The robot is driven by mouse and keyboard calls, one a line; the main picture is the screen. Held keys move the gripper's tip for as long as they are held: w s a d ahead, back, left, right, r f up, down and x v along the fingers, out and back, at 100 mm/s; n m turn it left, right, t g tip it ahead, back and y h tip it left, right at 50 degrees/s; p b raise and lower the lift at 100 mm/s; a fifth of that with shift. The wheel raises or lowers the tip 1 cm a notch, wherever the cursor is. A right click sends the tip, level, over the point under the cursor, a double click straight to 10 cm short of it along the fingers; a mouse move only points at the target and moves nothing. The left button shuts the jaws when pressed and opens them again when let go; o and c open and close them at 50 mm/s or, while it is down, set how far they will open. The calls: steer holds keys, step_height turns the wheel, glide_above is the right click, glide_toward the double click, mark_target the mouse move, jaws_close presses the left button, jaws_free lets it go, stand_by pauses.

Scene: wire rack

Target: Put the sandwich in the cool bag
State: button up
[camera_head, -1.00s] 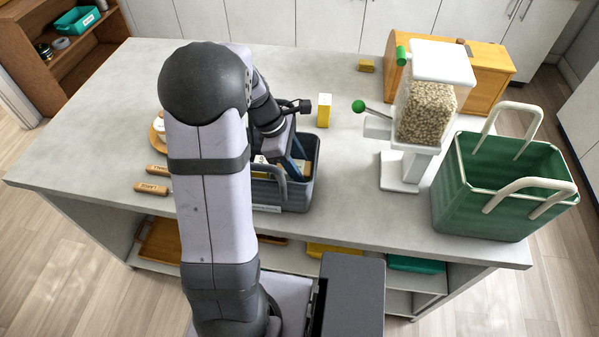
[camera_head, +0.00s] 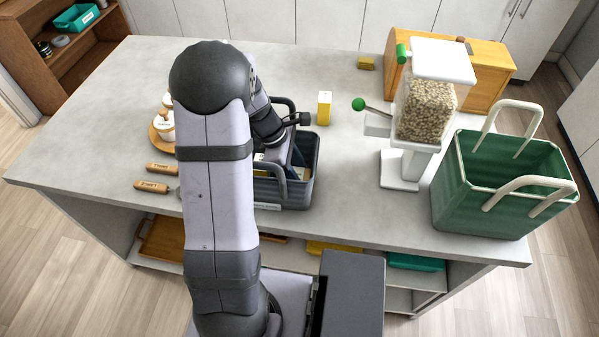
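The cool bag appears to be the green open-topped bag (camera_head: 465,210) with two pale handles, upright on the counter at the right. My gripper (camera_head: 292,168) points down into the dark grey basket (camera_head: 300,195) near the middle of the counter. My arm covers the basket's left part and much of the gripper, and its fingers are too hidden to show whether they are open or shut. Small pale and yellowish items show inside the basket beside the gripper. I cannot tell whether one of them is the sandwich, and I see no sandwich clearly elsewhere.
A grain dispenser (camera_head: 424,110) with a green-knobbed lever stands between basket and bag. A wooden bread box (camera_head: 487,75) is behind it. A yellow-and-white carton (camera_head: 324,108) stands behind the basket. Wooden-handled tools (camera_head: 153,187) and a round tray with jars (camera_head: 163,130) lie left. The back-left counter is clear.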

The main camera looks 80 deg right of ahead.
steer(key=o, duration=1.1)
steer(key=shift+r, duration=0.3)
steer(key=b+v, duration=0.1)
steer(key=v, duration=1.1)
steer(key=shift+r, duration=0.25)
